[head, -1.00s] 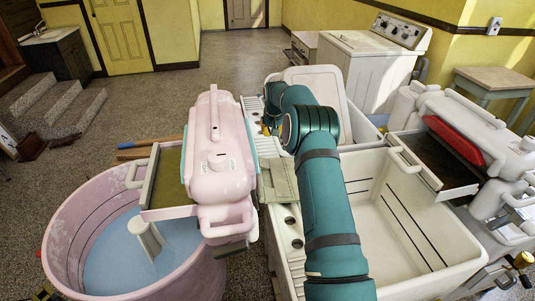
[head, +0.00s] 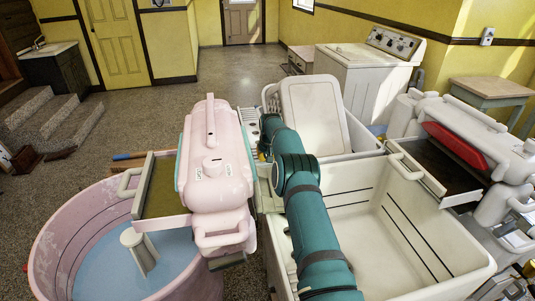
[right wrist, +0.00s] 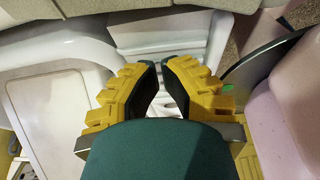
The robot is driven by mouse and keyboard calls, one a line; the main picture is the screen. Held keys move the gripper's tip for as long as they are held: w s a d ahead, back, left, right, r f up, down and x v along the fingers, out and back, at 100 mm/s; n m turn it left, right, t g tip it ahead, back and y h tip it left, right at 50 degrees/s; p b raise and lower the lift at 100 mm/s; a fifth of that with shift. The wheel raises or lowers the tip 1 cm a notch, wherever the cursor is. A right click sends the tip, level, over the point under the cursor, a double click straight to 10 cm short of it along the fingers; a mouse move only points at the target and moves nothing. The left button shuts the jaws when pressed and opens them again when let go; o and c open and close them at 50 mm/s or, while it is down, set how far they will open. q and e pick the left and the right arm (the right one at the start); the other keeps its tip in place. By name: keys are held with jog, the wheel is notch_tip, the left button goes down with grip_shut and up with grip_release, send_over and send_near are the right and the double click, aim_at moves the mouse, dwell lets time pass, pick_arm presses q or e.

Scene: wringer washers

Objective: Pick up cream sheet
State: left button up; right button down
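I cannot make out a cream sheet for sure in either view. My right arm reaches forward over the white double tub (head: 345,235) in the head view, and its gripper end is mostly hidden behind the arm and the pink wringer (head: 213,165). In the right wrist view my right gripper (right wrist: 160,62) has yellow fingers with dark pads, apart by a small gap, and nothing shows between them. It points at a pale ribbed surface (right wrist: 190,30). My left gripper is in neither view.
A pink round tub (head: 62,230) holding blue water stands left. A pale upright panel (head: 312,112) stands at the far tub basin. A second wringer with a red part (head: 455,143) is at the right. The white washer (head: 355,75) stands behind. Speckled floor is open at the back left.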

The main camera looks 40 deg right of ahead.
aim_at(268, 166)
jog(key=shift+f, duration=0.3)
jog(key=shift+s+a+r, duration=0.1)
jog(key=shift+s+a, duration=0.05)
jog(key=shift+s, duration=0.15)
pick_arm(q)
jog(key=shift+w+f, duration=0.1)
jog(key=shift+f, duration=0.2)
pick_arm(e)
jog(key=shift+s+a, duration=0.4)
jog(key=shift+s, duration=0.3)
jog(key=shift+s+a, duration=0.35)
jog(key=shift+s, duration=0.3)
